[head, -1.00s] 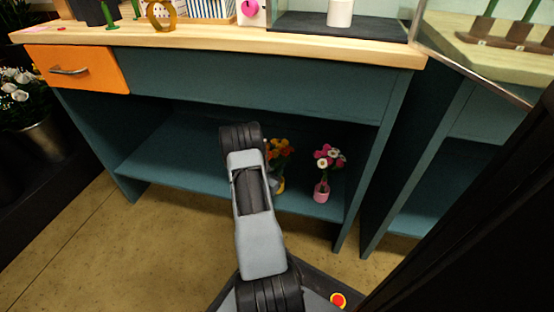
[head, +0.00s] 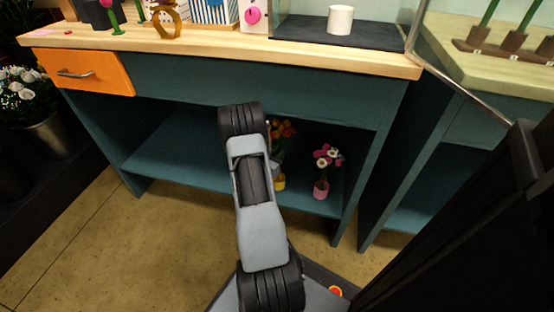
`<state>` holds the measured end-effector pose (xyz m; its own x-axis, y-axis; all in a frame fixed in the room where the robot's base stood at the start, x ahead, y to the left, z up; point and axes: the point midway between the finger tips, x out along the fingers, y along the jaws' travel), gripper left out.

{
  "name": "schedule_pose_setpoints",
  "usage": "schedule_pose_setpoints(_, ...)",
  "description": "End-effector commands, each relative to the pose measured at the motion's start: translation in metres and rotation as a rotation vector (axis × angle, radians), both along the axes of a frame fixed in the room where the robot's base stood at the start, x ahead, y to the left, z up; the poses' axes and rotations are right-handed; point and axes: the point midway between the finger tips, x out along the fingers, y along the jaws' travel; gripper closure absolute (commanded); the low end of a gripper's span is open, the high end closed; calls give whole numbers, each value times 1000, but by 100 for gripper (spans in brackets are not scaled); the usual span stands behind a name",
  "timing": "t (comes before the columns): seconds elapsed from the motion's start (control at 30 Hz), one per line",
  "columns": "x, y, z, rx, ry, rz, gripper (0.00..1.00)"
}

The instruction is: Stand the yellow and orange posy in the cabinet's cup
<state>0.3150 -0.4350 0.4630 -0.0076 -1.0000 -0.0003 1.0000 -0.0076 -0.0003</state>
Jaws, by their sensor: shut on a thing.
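The yellow and orange posy (head: 284,129) shows its blooms just right of my dark arm joint, in front of the lower shelf. Its stems are mostly hidden. My gripper (head: 275,156) is only a small grey patch behind my arm, at the stems under the blooms, and is shut on the posy. A yellow pot (head: 280,183) stands on the shelf below the blooms. The white cup (head: 340,20) stands upright on a dark base in the glass-sided cabinet (head: 330,36) on the counter. No flowers show in the cup.
A pink pot (head: 321,189) with pink and white flowers stands close to the right on the lower shelf (head: 190,168). The wooden counter (head: 220,52) overhangs the shelf. An orange drawer (head: 85,73) is at left. The shelf's left part is clear.

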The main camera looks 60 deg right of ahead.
Motion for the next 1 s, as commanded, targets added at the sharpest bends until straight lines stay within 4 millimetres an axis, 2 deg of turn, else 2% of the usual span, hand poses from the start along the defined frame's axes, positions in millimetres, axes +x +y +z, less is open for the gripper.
schedule_pose_setpoints(0.03, 0, 0, 10, -2, -1, 0, 100)
schedule_pose_setpoints(0.1, 0, 0, 17, -3, -2, 0, 100)
schedule_pose_setpoints(0.4, 0, 0, 42, -2, -1, 0, 100)
schedule_pose_setpoints(0.83, 0, 0, 78, -1, -1, 0, 100)
schedule_pose_setpoints(1.0, 0, 0, 84, -1, -1, 0, 100)
